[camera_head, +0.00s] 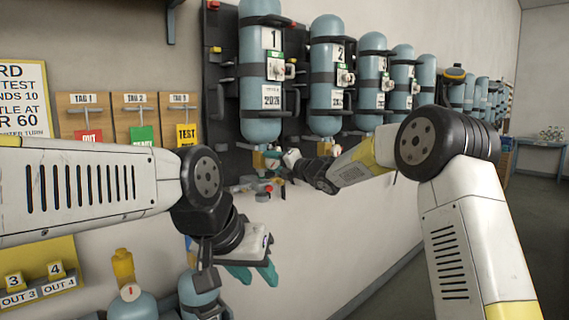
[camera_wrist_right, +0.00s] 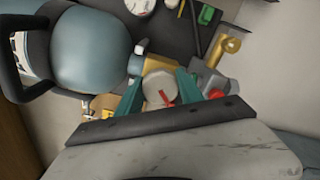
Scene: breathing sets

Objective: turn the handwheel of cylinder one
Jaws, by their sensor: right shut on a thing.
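Cylinder one (camera_head: 261,75) is a blue-grey bottle with a "1" label, strapped upright to a dark wall board, its valve at the bottom. Its handwheel (camera_wrist_right: 158,90) is a round grey knob with a red mark in the right wrist view, beside a brass valve body (camera_wrist_right: 137,66). My right gripper (camera_wrist_right: 160,86) has its teal fingers on both sides of the handwheel and is shut on it. In the head view my right gripper (camera_head: 275,167) is small beneath cylinder one. My left gripper (camera_head: 254,272) is open and empty, low in front of the wall.
Cylinder two (camera_head: 326,75) and several more cylinders stand in a row to the right. Tag boards (camera_head: 134,103) hang to the left. More bottles (camera_head: 131,306) stand below my left arm. A red knob (camera_wrist_right: 215,94) and a grey fitting (camera_wrist_right: 208,76) sit close right of the handwheel.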

